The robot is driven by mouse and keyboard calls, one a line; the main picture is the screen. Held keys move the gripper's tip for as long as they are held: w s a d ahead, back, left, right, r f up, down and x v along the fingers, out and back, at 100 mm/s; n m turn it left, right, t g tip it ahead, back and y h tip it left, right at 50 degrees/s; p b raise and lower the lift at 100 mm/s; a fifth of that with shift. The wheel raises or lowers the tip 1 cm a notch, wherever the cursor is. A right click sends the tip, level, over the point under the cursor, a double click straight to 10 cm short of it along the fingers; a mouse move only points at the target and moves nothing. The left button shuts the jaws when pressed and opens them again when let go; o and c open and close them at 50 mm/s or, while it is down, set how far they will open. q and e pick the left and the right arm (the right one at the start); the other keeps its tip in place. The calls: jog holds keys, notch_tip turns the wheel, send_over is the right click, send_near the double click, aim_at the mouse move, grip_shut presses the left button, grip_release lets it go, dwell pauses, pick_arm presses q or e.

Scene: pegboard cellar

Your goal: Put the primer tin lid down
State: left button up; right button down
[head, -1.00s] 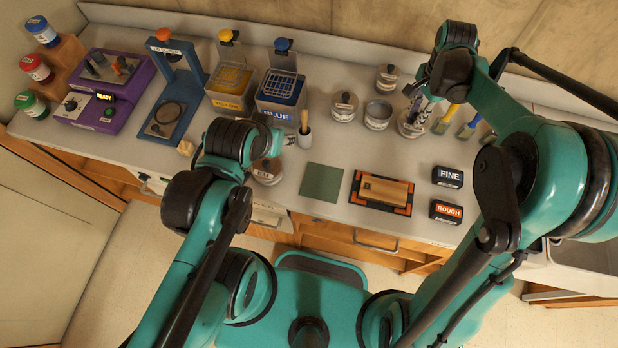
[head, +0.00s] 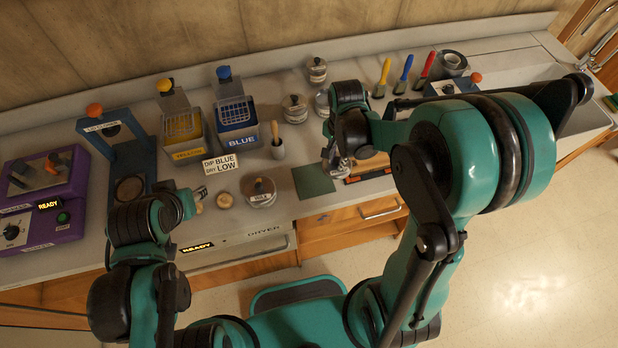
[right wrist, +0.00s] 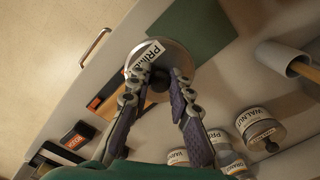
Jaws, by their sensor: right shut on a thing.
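My right gripper (head: 336,158) is low over the front of the counter, beside the green mat (head: 313,181). In the right wrist view its fingers (right wrist: 158,84) are shut on the dark knob of the primer tin lid (right wrist: 177,56), a round metallic disc with a white label starting "PRI". The lid overlaps the edge of the green mat (right wrist: 192,22) in that view. I cannot tell whether it touches the surface. My left gripper (head: 200,194) is by the counter's front, left of a lidded tin (head: 261,193); its jaw opening is unclear.
The wooden piece on its dark tray (head: 372,165) is right of the mat, partly behind my right arm. Lidded tins (head: 295,109), an open tin (head: 322,101) and brushes (head: 404,74) stand behind. Blue (head: 236,118) and yellow (head: 183,128) dip tanks are at left.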

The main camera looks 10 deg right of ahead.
jog(key=b, duration=0.1)
send_over(312, 180)
notch_tip(312, 180, down, 4)
jog(key=shift+f, duration=0.1)
notch_tip(312, 180, down, 4)
jog(key=shift+f+b, duration=0.1)
jog(key=shift+b, duration=0.55)
jog(key=shift+s, duration=0.1)
jog(key=c, duration=1.4)
grip_release()
